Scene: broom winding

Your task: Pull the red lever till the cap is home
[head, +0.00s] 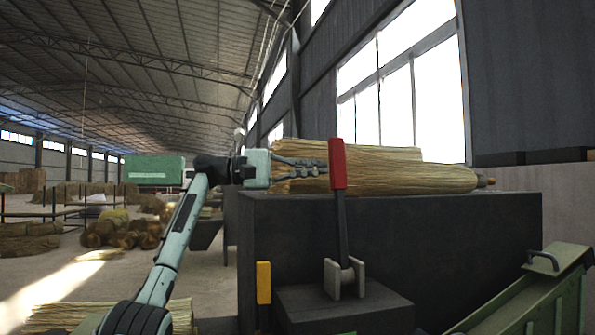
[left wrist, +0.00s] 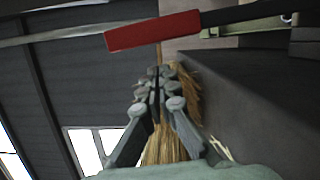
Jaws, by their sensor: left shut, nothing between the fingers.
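The red lever (head: 338,164) stands upright, a red grip on a dark bar that rises from a grey bracket on a dark block. My left gripper (head: 322,169) is shut and empty, its fingertips just left of the red grip in the head view. In the left wrist view the closed fingertips (left wrist: 167,75) point toward the red grip (left wrist: 152,32), which lies crosswise beyond them. Contact cannot be told. A straw broom bundle (head: 410,172) lies behind on the dark bench. I cannot pick out a cap for sure. My right gripper is not in view.
The dark bench (head: 440,225) fills the middle and right. A yellow upright piece (head: 263,282) stands left of the lever's block. A green chute-like part with a handle (head: 542,260) is at lower right. Straw bundles (head: 125,232) lie on the floor at left.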

